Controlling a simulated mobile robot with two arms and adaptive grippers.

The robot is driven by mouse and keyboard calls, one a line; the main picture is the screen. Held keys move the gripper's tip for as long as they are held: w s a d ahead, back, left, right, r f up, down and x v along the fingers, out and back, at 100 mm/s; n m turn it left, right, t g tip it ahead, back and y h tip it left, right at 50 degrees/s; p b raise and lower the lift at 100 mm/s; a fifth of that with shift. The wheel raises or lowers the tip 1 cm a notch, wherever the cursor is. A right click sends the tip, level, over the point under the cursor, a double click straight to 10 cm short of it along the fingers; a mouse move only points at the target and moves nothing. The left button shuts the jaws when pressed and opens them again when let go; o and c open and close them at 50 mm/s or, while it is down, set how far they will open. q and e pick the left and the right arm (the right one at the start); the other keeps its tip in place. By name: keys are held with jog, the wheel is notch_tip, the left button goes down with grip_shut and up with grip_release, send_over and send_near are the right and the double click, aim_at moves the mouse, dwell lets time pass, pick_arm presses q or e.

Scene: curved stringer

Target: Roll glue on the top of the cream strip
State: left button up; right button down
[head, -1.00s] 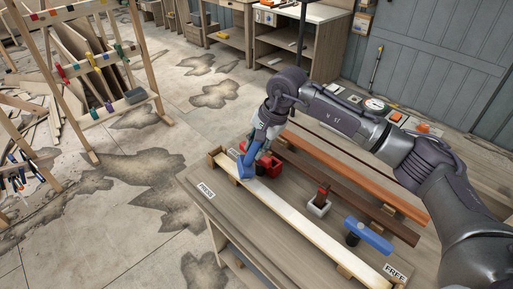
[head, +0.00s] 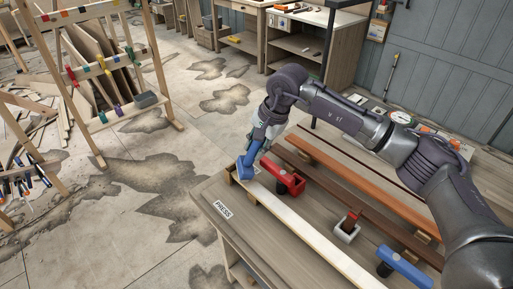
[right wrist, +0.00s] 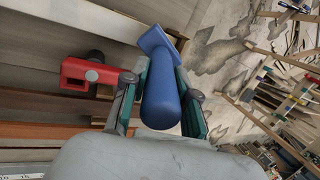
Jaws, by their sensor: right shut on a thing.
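The long cream strip (head: 300,224) lies along the near side of the bench on small wooden blocks, its left end near the PRESS label. My right gripper (head: 262,133) is shut on the handle of a blue roller tool (head: 246,167), whose head is at the strip's left end. I cannot tell whether the head touches the strip's top. In the right wrist view, the blue tool (right wrist: 162,95) sits between the fingers (right wrist: 160,98), its wide head pointing away. I cannot make out glue on the strip. My left gripper is not in view.
On the bench (head: 240,218) a red tool (head: 283,177) lies close beside the strip. A pale pot with a red piece (head: 347,227) and another blue-handled tool (head: 403,266) stand further right. Brown (head: 335,182) and orange (head: 365,179) strips lie behind.

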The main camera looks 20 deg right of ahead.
jog(key=v, duration=0.2)
jog(key=a+p+v, duration=0.1)
jog(key=v, duration=0.1)
jog(key=shift+w+d+r, duration=0.1)
jog(key=shift+r, duration=0.3)
jog(key=shift+r+p, duration=0.3)
jog(key=shift+r, duration=0.05)
jog(key=shift+w+r+p, duration=0.2)
jog(key=shift+r+p, duration=0.15)
jog(key=shift+r, duration=1)
jog(key=shift+s, duration=0.1)
jog(key=shift+f, duration=0.1)
jog(key=shift+f+b, duration=0.25)
jog(key=shift+b, duration=0.05)
